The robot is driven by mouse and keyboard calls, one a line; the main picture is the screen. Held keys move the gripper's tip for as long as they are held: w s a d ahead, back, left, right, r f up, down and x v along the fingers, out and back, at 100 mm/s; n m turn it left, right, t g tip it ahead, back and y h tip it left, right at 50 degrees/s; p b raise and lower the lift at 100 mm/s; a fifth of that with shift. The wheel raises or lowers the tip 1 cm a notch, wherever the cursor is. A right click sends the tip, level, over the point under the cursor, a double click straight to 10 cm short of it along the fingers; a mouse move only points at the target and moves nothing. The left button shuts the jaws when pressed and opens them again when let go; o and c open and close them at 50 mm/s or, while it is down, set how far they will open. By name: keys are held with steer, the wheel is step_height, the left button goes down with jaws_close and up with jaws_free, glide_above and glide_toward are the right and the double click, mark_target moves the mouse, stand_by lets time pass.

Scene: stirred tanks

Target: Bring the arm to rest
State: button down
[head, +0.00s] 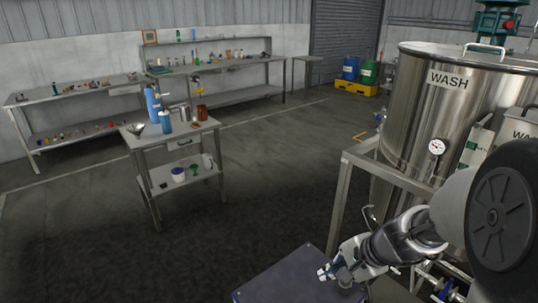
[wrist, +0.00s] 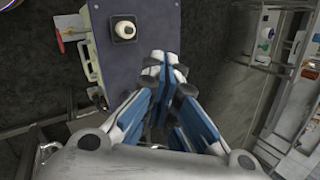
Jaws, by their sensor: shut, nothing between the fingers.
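My arm reaches in from the lower right in the head view, bent downward. My gripper (head: 325,272) hangs low in front of the steel frame and the wash tank. In the wrist view my gripper (wrist: 163,55) has its blue and white fingers brought together at the tips. It is shut and nothing shows between the fingers. I see no object held or touched by it.
A steel tank marked WASH (head: 408,100) stands close on the right, with a steel frame (head: 345,190) beside my arm. A small trolley (head: 150,140) holds bottles and vessels. Benches (head: 75,93) line the back wall. The floor (head: 255,170) between is clear.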

steer(key=s+a+r+n, duration=0.4)
steer(key=s+r, duration=0.2)
steer(key=r, duration=0.1)
steer(key=s+d+r+n+h, duration=0.1)
steer(key=s+r+n+h, duration=0.1)
steer(key=s, duration=0.6)
steer(key=s+d+r+n+h, duration=0.1)
steer(key=s+r+n+h, duration=0.1)
steer(key=s+r+n, duration=0.2)
steer(key=s+n, duration=0.3)
steer(key=s, duration=0.1)
steer(key=shift+s+d+r+h, duration=0.2)
steer(key=shift+d+r+h, duration=0.1)
steer(key=shift+d, duration=0.05)
